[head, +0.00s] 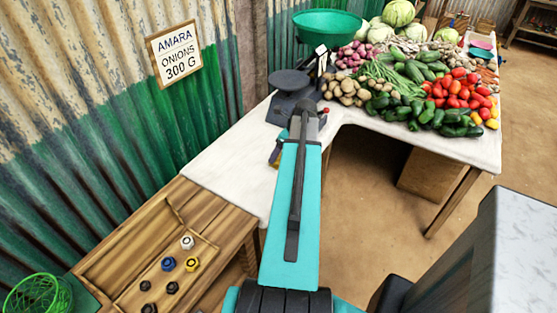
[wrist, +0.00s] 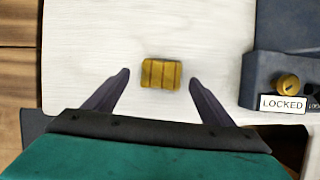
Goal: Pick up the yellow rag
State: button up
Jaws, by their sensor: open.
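The yellow rag (wrist: 160,74) is a small folded yellow-brown cloth with dark stripes. In the wrist view it lies on the white tabletop (wrist: 85,60), between and just beyond my fingertips. My gripper (wrist: 160,78) is open and empty, with one finger on either side of the rag's near area and gaps on both sides. I cannot tell its height above the table. In the head view my teal arm covers the spot and the rag is hidden or barely visible.
A dark scale (head: 293,82) stands on the table; its base with a brass knob and "LOCKED" label (wrist: 283,102) is right of the rag. Vegetables (head: 420,85) fill the table's far part. A wooden tray (head: 150,250) holds several weights. A green corrugated wall (head: 110,110) runs along the left.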

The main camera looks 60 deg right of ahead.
aim_at(278, 159)
jog(key=shift+w+f, duration=0.1)
jog(key=shift+p+x, duration=0.6)
jog(key=shift+x, duration=1.85)
jog(key=shift+d, duration=0.1)
jog(key=c, duration=1.2)
jog(key=shift+o, duration=0.2)
jog(key=shift+r, duration=0.2)
